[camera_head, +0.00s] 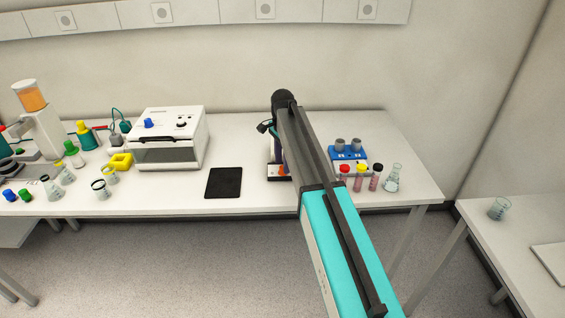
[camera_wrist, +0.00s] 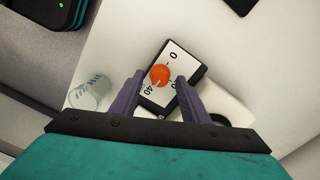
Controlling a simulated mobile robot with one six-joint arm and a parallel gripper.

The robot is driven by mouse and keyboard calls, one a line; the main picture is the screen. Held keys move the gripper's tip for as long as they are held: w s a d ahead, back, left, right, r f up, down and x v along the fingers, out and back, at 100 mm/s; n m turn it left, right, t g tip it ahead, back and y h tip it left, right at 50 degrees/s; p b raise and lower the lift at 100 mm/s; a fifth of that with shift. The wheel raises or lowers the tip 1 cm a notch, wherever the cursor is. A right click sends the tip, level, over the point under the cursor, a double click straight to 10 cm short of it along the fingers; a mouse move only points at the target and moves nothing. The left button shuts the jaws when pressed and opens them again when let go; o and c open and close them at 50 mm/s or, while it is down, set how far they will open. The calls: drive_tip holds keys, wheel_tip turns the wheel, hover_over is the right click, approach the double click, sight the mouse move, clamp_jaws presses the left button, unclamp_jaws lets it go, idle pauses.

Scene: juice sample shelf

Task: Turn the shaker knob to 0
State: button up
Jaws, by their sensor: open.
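The orange shaker knob (camera_wrist: 160,76) sits on a white dial face with a dark surround (camera_wrist: 188,71) in the wrist view. The marks 0 and 40 show on the face, with another mark partly covered near the right finger. Which mark the knob points to I cannot tell. My gripper (camera_wrist: 159,80) is open, with one purple finger on each side of the knob; whether they touch it is unclear. In the head view my arm covers most of the spot, and only a small white and black part of a device (camera_head: 278,172) shows beside it.
A glass beaker (camera_wrist: 92,94) stands left of the dial in the wrist view. In the head view, a black pad (camera_head: 224,183) lies left of my arm. Red and yellow capped vials (camera_head: 359,180), a flask (camera_head: 393,178) and a blue rack (camera_head: 347,154) stand to its right.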

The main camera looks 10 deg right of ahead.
drive_tip(key=shift+f, duration=0.6)
clamp_jaws()
